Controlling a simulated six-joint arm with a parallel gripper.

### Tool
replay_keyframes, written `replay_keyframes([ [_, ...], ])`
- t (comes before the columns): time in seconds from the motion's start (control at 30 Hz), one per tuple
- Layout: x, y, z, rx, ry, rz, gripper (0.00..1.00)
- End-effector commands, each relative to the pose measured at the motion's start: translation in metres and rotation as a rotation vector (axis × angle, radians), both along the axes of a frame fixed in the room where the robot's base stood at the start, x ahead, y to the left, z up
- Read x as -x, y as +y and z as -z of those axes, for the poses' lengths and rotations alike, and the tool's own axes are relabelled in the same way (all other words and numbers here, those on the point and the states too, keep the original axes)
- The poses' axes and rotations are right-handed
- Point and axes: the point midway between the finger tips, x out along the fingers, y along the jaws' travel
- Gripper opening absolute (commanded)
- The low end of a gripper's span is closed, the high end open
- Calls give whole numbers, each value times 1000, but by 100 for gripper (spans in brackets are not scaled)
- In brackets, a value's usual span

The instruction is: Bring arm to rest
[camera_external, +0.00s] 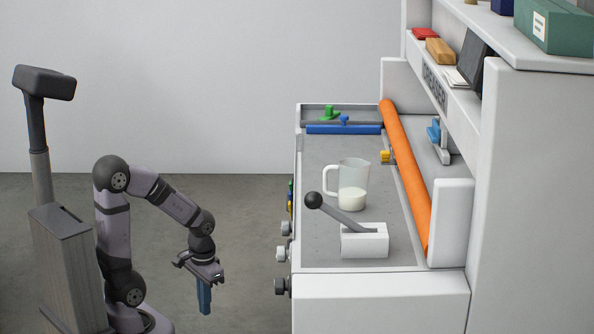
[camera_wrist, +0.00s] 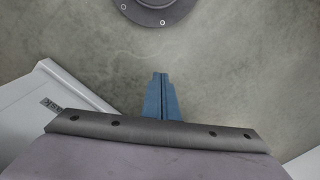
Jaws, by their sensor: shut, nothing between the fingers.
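My gripper (camera_external: 205,300) hangs down at the end of my bent arm, over the grey floor to the left of the white workbench. Its blue fingers are together, with nothing between them. The closed fingers also show at the middle of the wrist view (camera_wrist: 161,84), pointing over bare floor. The gripper touches nothing and is clear of the bench.
The workbench (camera_external: 380,300) has knobs (camera_external: 281,254) on its near left side. The floor (camera_external: 245,220) between arm and bench is free.

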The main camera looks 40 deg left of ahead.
Motion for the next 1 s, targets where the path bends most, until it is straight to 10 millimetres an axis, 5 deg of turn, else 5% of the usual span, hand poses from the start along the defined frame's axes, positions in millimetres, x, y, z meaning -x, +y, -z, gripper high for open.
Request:
replay_keyframes([
  [0.1,23,2,27,75,12,-77,0],
  [0.13,24,1,21,84,10,-83,0],
  [0.57,22,0,-68,77,11,-71,0],
  [1.0,22,0,-195,77,11,-72,0],
])
